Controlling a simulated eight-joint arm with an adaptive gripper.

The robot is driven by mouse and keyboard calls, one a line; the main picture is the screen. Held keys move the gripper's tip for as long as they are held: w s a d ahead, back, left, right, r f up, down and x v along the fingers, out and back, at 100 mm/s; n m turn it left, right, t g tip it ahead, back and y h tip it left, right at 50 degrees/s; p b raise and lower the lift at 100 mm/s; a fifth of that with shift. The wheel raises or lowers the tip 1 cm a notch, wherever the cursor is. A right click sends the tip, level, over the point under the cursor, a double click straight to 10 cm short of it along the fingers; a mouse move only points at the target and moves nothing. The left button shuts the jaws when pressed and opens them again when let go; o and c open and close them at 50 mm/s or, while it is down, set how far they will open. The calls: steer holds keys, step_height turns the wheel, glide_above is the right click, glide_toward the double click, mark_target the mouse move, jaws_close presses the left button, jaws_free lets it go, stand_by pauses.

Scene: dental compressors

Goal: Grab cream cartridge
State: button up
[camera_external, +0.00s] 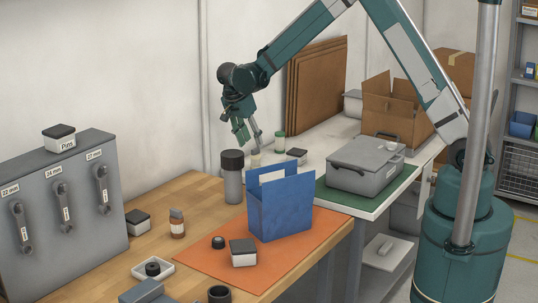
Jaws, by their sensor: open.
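A small pale, cream-coloured object (255,159) stands behind the blue holder, partly hidden by it; it looks like the cream cartridge, but it is too small to be sure. My gripper (249,141) points down just above it, with its two fingers apart and nothing visible between them. Whether a fingertip touches the pale object cannot be told from this view.
A grey cylinder with a dark lid (232,178) stands close left of my gripper. The open blue holder (281,207) is in front, on an orange mat (205,257). A green-and-white container (279,146) and a dark-lidded box (297,156) stand to the right.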

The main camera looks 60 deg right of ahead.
mark_target(256, 154)
steer(key=shift+x, duration=1.2)
steer(key=shift+w+b+x, duration=0.1)
steer(key=shift+b+x, duration=0.1)
steer(key=shift+x, duration=1.1)
steer(key=shift+w+b+x, duration=0.15)
steer(key=shift+x, duration=1.15)
steer(key=c, duration=1)
